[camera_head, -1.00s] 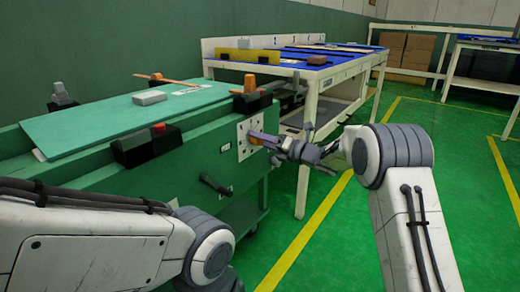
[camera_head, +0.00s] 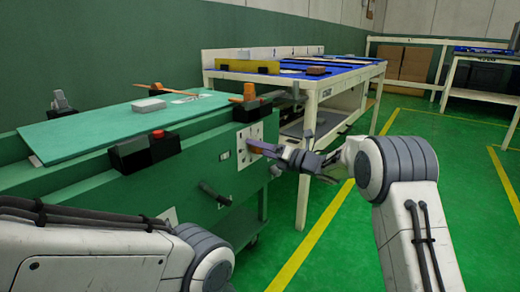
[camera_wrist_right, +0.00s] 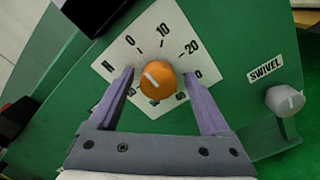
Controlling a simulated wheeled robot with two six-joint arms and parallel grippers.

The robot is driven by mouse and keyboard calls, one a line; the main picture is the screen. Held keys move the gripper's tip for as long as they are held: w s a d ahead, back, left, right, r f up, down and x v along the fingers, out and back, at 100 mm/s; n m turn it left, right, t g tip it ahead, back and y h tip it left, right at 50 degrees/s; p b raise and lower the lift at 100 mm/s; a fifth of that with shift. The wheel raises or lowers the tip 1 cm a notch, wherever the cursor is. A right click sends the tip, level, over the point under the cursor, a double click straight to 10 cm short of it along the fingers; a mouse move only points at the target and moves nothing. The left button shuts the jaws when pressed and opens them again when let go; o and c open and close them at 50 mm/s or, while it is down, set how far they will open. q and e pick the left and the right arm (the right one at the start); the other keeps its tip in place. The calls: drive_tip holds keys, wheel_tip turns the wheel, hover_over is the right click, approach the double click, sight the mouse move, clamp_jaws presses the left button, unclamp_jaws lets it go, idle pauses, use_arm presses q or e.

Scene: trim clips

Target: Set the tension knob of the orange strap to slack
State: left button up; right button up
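An orange round knob (camera_wrist_right: 157,82) with a white pointer line sits on a white dial plate (camera_wrist_right: 150,30) marked 0, 10, 20 and more. The pointer slants to the upper left in the right wrist view. My right gripper (camera_wrist_right: 160,78) is open, one finger on each side of the knob; I cannot tell whether they touch it. In the head view the right gripper (camera_head: 268,149) is at the white plate (camera_head: 244,157) on the green machine's end. I cannot make out an orange strap for certain.
A grey knob (camera_wrist_right: 285,101) labelled SWIVEL is to the right on the green panel. A dark handle (camera_head: 214,194) sticks out below the plate. Black blocks (camera_head: 145,151) line the machine's edge. A blue-topped bench (camera_head: 310,87) stands behind. Green floor is free at right.

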drive_tip(key=p+v, duration=0.3)
drive_tip(key=v, duration=0.7)
drive_tip(key=shift+s+d+p, duration=0.2)
drive_tip(key=shift+p, duration=0.1)
